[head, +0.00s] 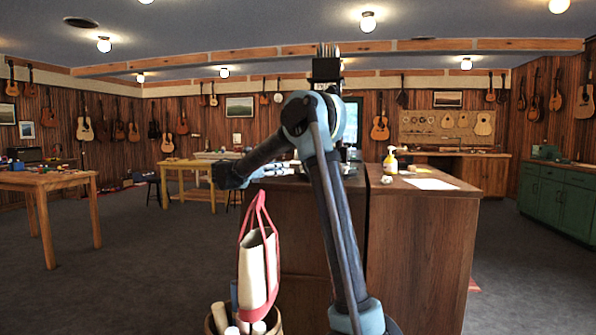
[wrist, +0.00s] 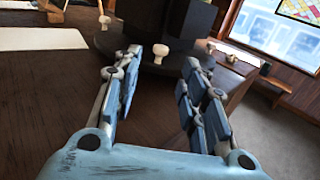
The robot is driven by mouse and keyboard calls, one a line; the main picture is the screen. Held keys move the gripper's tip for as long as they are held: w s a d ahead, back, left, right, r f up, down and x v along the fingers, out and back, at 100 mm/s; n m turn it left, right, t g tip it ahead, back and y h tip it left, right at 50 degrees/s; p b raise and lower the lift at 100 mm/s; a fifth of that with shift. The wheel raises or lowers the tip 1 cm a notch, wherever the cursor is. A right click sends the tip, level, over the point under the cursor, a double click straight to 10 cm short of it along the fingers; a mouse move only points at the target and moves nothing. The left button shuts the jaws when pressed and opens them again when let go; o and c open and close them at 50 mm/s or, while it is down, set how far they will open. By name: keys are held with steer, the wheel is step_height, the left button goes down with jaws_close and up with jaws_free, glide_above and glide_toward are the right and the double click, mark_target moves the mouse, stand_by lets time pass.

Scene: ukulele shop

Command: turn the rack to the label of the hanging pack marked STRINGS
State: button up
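In the wrist view a dark rack (wrist: 166,18) stands on a round dark base (wrist: 120,47) on the brown wooden counter top (wrist: 45,90). Only its lower part is in view. Pale knobs show around it: one (wrist: 160,53) at the front, one (wrist: 104,22) to the left, one (wrist: 211,46) to the right. My gripper (wrist: 163,60) is open. Its blue fingers are spread on either side of the front knob in the picture, with nothing clearly held; I cannot tell whether they touch it. No hanging pack or STRINGS label is readable. In the head view my arm hides the gripper and much of the rack's area.
The wooden counter (head: 420,240) stands in front, with a yellow pump bottle (head: 390,161) and white paper (head: 430,184) on its right part. A basket (head: 278,325) with rolls and a red-handled bag (head: 259,262) stands before it. A wooden table (head: 45,180) is left; floor between is open.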

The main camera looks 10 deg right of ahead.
steer(key=x, duration=1)
steer(key=shift+s, duration=0.1)
jaws_close()
